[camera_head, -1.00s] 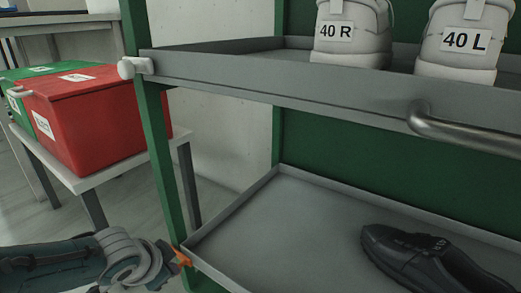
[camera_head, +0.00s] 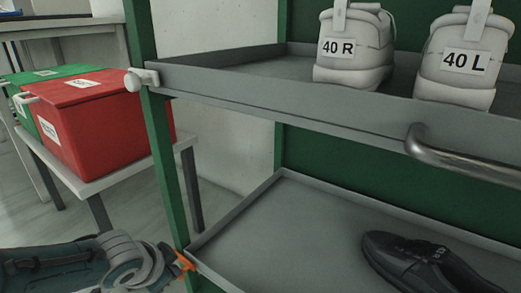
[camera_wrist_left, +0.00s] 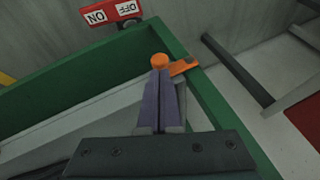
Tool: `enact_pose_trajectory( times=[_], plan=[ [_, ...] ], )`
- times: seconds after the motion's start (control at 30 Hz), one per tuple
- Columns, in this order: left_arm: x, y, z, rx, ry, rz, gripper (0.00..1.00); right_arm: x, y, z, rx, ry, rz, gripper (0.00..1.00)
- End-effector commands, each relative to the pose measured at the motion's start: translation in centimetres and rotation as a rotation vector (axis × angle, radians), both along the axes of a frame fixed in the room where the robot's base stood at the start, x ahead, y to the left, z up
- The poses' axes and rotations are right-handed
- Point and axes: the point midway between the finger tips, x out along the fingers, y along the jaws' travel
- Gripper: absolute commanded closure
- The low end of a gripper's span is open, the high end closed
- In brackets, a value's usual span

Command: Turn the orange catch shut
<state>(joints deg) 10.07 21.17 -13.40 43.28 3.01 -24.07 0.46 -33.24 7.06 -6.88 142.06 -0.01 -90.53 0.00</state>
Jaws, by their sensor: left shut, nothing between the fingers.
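The orange catch (camera_head: 185,261) is on the green post at the left front corner of the rack's lower shelf. It also shows in the left wrist view, as a round orange end (camera_wrist_left: 159,61) with an arm (camera_wrist_left: 184,67) reaching right across the green frame. My left gripper (camera_wrist_left: 160,78) is shut with nothing between its fingers. Its tips are right at the round end; whether they touch it I cannot tell. In the head view the left gripper (camera_head: 168,273) is low at the left, beside the post, its fingertips mostly hidden. My right gripper is out of view.
A black shoe (camera_head: 428,262) lies on the lower shelf (camera_head: 275,225). White shoes labelled 40 R (camera_head: 352,50) and 40 L (camera_head: 460,65) stand on the upper shelf. A red box (camera_head: 100,130) sits on a side table.

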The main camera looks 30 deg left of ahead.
Motion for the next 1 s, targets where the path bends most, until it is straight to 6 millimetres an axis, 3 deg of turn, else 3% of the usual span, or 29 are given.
enact_pose_trajectory(
  times=[0.03, 0.1, 0.2, 0.4, 0.63, 1.0],
  plan=[
    [-0.1, 0.1, 2.0, 0.001, 0.0, 0.0, 1.0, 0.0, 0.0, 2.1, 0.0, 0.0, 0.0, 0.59],
    [-0.2, 0.2, 3.6, 0.002, -0.002, -0.001, 1.0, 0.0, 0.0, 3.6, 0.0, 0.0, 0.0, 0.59],
    [-1.7, -2.2, 4.4, -0.004, 0.0, -0.002, 1.0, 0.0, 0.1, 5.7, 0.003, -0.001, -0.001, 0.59],
    [-3.7, -5.4, 5.7, -0.003, -0.003, -0.003, 1.0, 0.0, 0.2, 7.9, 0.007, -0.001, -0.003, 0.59],
    [-4.8, -7.3, 6.4, 0.001, -0.006, -0.003, 1.0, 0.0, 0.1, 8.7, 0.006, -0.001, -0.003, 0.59],
    [-4.9, -7.5, 6.4, 0.001, -0.006, -0.002, 1.0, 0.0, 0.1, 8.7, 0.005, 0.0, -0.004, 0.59]
  ],
)
